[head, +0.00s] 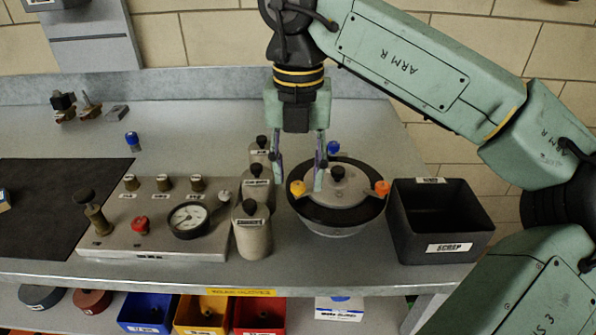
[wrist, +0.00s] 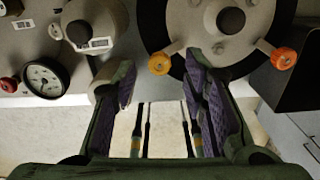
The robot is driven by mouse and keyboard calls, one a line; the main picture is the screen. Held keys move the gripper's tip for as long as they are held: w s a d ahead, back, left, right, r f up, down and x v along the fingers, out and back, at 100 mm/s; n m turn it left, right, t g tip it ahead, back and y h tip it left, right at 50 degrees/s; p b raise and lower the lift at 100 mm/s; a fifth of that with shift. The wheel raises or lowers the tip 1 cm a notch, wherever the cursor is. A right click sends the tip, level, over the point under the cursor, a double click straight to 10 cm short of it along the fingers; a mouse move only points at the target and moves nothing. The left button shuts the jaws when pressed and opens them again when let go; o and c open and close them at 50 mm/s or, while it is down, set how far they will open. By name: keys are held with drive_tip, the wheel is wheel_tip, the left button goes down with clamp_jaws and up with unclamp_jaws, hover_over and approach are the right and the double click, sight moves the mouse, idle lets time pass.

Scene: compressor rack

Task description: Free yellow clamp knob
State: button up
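The yellow clamp knob (head: 298,188) sits on the left front edge of a round pot's lid, which has a black ring (head: 345,214) and a pale clamp plate. In the wrist view the yellow knob (wrist: 158,63) lies just past my fingertips, between their lines. My gripper (head: 299,178) points down over that side of the pot. It is open and empty, with one finger on each side of the knob in the picture; I see no contact. The wrist view also shows the open fingers (wrist: 157,82). An orange knob (head: 382,188) and a blue knob (head: 333,148) sit elsewhere on the lid.
Grey canisters (head: 252,230) stand close on the left of the pot. A black scrap bin (head: 440,222) stands close on its right. A gauge panel (head: 155,225) is further left. The bench's front edge is near the pot.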

drive_tip(key=shift+f, duration=0.8)
drive_tip(key=shift+c, duration=0.4)
clamp_jaws()
